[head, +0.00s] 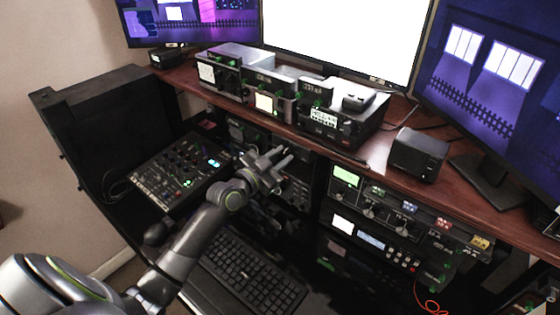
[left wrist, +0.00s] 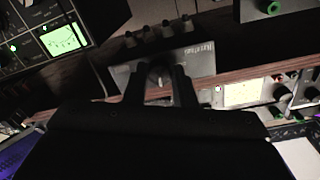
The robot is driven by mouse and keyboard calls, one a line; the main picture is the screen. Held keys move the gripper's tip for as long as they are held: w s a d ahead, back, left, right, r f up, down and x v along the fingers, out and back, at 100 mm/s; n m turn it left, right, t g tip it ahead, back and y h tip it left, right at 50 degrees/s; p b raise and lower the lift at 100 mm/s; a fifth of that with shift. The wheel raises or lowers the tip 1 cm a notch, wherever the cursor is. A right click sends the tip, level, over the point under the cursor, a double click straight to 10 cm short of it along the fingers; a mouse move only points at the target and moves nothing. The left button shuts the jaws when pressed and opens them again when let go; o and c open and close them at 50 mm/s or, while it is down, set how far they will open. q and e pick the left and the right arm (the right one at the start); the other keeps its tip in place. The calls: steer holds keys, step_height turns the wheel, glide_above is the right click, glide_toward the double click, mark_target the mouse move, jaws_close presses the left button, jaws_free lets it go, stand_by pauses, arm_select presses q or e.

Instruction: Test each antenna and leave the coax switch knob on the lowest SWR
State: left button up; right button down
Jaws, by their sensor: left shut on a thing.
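My left gripper (head: 276,165) reaches in from the left below the desk shelf, in the middle of the head view. In the left wrist view its two dark fingers (left wrist: 160,88) are shut on the coax switch knob (left wrist: 157,75). The knob has a pale pointer mark and sits on a grey switch plate (left wrist: 195,66) with lettering and several small round parts along its edge. In the head view the gripper hides the knob. A green lit meter (head: 346,177) sits in the right rack; a lit green meter also shows in the left wrist view (left wrist: 65,38). Its reading is too small to tell.
Several radios, one with a lit display (head: 324,118), stand on the wooden shelf (head: 372,150). A small black box (head: 419,153) stands right of them. Monitors stand behind.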

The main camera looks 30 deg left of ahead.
arm_select(q)
steer(key=m+b, duration=0.4)
steer(key=b, duration=0.1)
steer(key=shift+f+m, duration=0.2)
steer(key=shift+m, duration=0.1)
steer(key=shift+r+m+b, duration=0.15)
steer(key=shift+m+b, duration=0.65)
steer(key=shift+b, duration=0.15)
steer(key=o, duration=1)
steer(key=shift+r, duration=0.1)
steer(key=shift+r+p+v, duration=0.1)
steer(key=shift+p+v, duration=0.35)
steer(key=shift+v, duration=3.95)
steer(key=shift+r+p+v, duration=0.15)
steer(key=shift+p+v, duration=0.25)
steer(key=shift+v, duration=4)
